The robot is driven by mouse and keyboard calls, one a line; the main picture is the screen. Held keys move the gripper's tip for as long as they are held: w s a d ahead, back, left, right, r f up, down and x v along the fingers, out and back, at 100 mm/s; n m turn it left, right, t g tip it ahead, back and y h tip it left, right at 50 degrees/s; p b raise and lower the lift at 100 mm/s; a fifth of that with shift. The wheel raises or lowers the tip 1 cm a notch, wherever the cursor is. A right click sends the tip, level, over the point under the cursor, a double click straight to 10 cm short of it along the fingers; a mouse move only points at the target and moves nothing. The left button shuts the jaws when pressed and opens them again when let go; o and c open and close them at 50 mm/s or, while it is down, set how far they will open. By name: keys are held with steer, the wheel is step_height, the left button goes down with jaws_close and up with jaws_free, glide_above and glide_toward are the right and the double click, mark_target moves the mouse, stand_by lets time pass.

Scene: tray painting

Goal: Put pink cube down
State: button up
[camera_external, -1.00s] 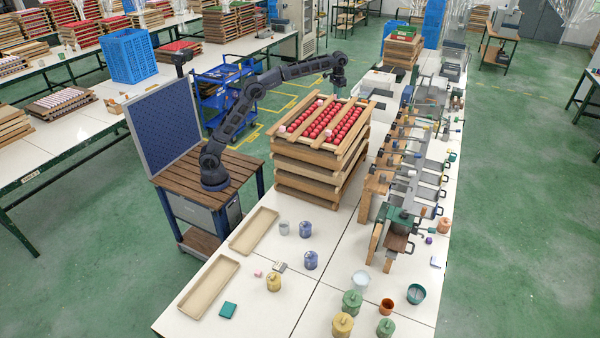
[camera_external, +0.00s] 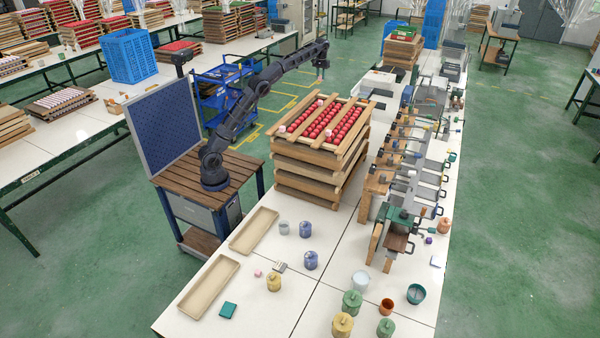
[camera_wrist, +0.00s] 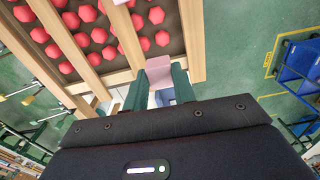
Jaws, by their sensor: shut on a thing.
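My gripper (camera_external: 320,77) is high above the far end of the tray stack. In the wrist view my gripper (camera_wrist: 159,86) is shut on a pink cube (camera_wrist: 159,67), held between the dark green fingertips. In the external view the held cube is too small to make out clearly. Below is the top wooden tray (camera_external: 350,146), with rows of red pieces and light slats. In the wrist view the tray's pale rim (camera_wrist: 197,45) is beside and beyond the held cube. Small pinkish cubes (camera_external: 282,129) lie on the tray. Another pink cube (camera_external: 258,274) lies on the white table.
A row of clamps and metal fixtures (camera_external: 405,190) stands right of the stack. Paint pots (camera_external: 311,260) and two empty beige trays (camera_external: 208,287) are on the near table. A blue cart (camera_external: 220,95) stands behind my arm.

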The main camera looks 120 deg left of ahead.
steer(key=shift+s+a+f, duration=0.5)
steer(key=shift+s+f, duration=0.2)
steer(key=shift+f, duration=5.8)
steer(key=shift+f, duration=0.1)
steer(key=o, duration=0.9)
steer(key=shift+o, duration=0.2)
step_height(320, 180, up, 11)
steer(key=shift+r, duration=0.6)
